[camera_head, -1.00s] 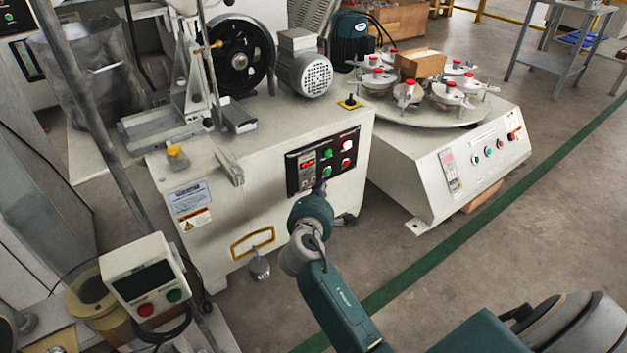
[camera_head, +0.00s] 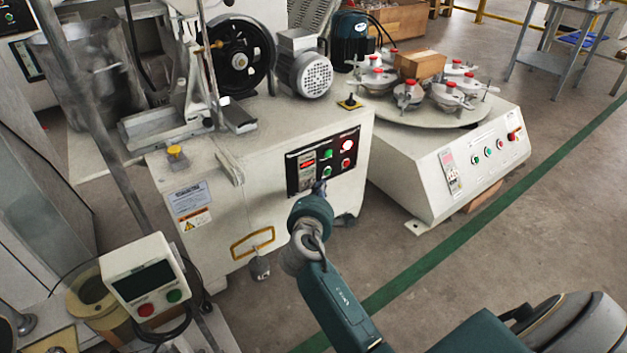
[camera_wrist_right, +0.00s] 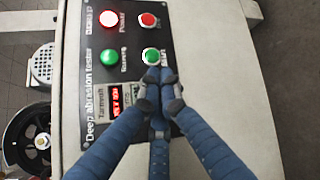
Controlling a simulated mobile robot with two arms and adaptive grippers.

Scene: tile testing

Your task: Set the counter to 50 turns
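The black control panel (camera_head: 324,162) of the deep abrasion tester is on the front of the white machine. It also shows turned sideways in the wrist view (camera_wrist_right: 93,62). Its counter (camera_wrist_right: 116,98) has lit red digits too blurred to read and is partly hidden by my fingers; it also shows in the head view (camera_head: 307,163). My right gripper (camera_wrist_right: 160,76) has its blue fingertips drawn together beside the counter, just below the lower green button (camera_wrist_right: 151,56). I cannot tell whether the tips touch the panel. My left gripper is not in view.
The panel also has a lit red lamp (camera_wrist_right: 108,19), a red button (camera_wrist_right: 148,20) and another green button (camera_wrist_right: 109,57). A second white machine with a turntable (camera_head: 437,112) stands to the right. A small control box (camera_head: 143,277) is at the lower left. Floor is open right of my arm.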

